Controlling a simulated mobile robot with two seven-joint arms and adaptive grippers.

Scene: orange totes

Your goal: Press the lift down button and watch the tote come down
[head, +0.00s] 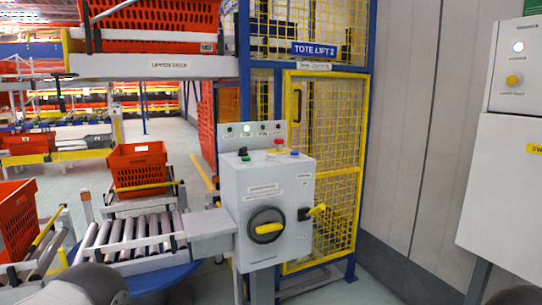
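A grey control box (264,190) stands at the middle, in front of a yellow mesh cage (335,120) signed "TOTE LIFT 2" (314,49). A red button (279,143), a blue button (294,152) and a dark button (242,151) sit on its top. Their labels are too small to read, so I cannot tell which is lift down. An indicator strip (252,132) behind them has a lit green lamp. An orange-red tote (160,20) sits high on the upper deck. I cannot tell whether a tote is inside the cage. Neither gripper shows.
A black rotary switch with a yellow handle (267,228) is on the box front; a yellow lever (317,211) juts from its right side. A roller conveyor (130,232) and lower totes (138,168) (16,222) are at left. A grey cabinet (510,190) stands at right.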

